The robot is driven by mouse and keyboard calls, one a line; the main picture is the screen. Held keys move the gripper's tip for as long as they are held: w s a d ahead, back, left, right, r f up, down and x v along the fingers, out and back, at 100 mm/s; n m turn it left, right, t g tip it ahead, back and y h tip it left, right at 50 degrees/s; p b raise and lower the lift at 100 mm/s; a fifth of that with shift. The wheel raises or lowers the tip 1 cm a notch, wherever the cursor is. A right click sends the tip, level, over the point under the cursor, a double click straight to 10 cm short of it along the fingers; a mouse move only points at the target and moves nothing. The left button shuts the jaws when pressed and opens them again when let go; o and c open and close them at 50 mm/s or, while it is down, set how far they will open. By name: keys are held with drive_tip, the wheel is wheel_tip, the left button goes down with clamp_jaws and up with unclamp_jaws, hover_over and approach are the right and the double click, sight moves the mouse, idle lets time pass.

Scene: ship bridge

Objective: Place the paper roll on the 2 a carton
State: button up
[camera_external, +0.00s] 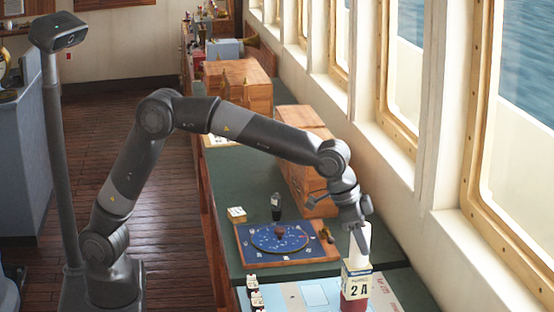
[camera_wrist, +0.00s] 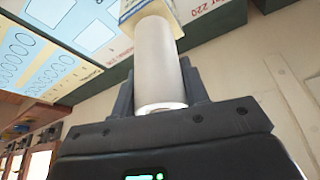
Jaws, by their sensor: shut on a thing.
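The white paper roll (camera_external: 363,240) is upright in my gripper (camera_external: 357,232), directly above the 2 A carton (camera_external: 357,290). In the wrist view the roll (camera_wrist: 155,55) lies between the two dark fingers (camera_wrist: 158,82), which are shut on it. The roll's far end meets the pale top of the carton (camera_wrist: 132,10) in that view; I cannot tell whether it rests on it or hangs just above. The carton is cream with a red lower part and stands upright at the table's near right.
A blue chart sheet (camera_external: 305,296) lies around the carton's left. A round dial board (camera_external: 280,240), a dark bottle (camera_external: 277,206) and a small white box (camera_external: 236,214) are behind it. Wooden cases (camera_external: 300,165) line the window side. Small white-topped items (camera_external: 254,290) stand at left.

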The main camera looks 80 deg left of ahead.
drive_tip(key=o, duration=1.1)
drive_tip(key=shift+f, duration=0.1)
drive_tip(key=v, duration=1.2)
drive_tip(key=s+a+r+n, duration=0.1)
drive_tip(key=s+a+r, duration=0.1)
drive_tip(key=s+a, duration=0.7)
drive_tip(key=s+a+f+n, duration=0.1)
drive_tip(key=s+a+f, duration=0.3)
drive_tip(key=s, duration=0.4)
drive_tip(key=s+a+f+y, duration=0.1)
drive_tip(key=s+a+f, duration=0.2)
drive_tip(key=s+a, duration=0.4)
drive_tip(key=s+a+f+n+t, duration=0.1)
drive_tip(key=s+a+f, duration=0.3)
drive_tip(key=s, duration=0.5)
drive_tip(key=shift+s+a+f+n, duration=0.15)
drive_tip(key=shift+s+a+f, duration=0.05)
drive_tip(key=shift+a, duration=0.3)
drive_tip(key=shift+s+a+f+n, duration=0.15)
drive_tip(key=shift+a, duration=0.35)
